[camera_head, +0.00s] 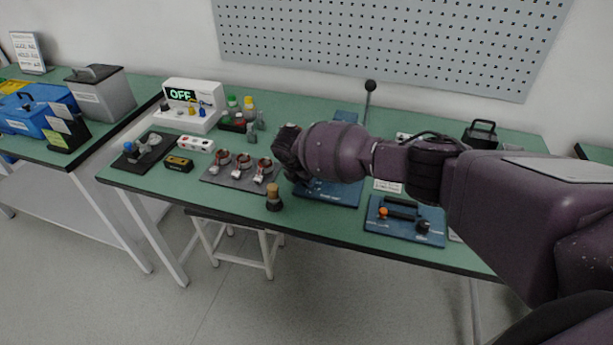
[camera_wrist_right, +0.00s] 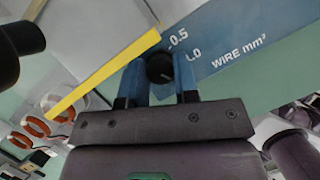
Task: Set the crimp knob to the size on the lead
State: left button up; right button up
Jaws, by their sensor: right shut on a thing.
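The crimp knob (camera_wrist_right: 160,68) is a dark round knob on a blue panel (camera_wrist_right: 235,50) printed "0.5", "1.0" and "WIRE mm²". My right gripper (camera_wrist_right: 160,85) is shut on the knob, one finger on each side, in the right wrist view. The knob's pointer direction is not clear. In the head view my right gripper (camera_head: 287,150) is above the blue crimp press base (camera_head: 330,192), and my arm hides the knob. Several copper-wound stators (camera_head: 245,161) lie on a grey mat (camera_head: 212,178) to its left. No size on a lead is readable. My left gripper is not in view.
A black-balled lever (camera_head: 370,88) rises behind my arm. A wooden-topped stamp-like object (camera_head: 274,196) stands at the front edge. A blue fixture (camera_head: 405,222) lies to the right. A tester reading "OFF" (camera_head: 192,104) stands at the back left. A yellow-edged plate (camera_wrist_right: 105,75) is close beside my right gripper.

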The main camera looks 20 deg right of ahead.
dwell(0.5)
jog(key=o, duration=0.9)
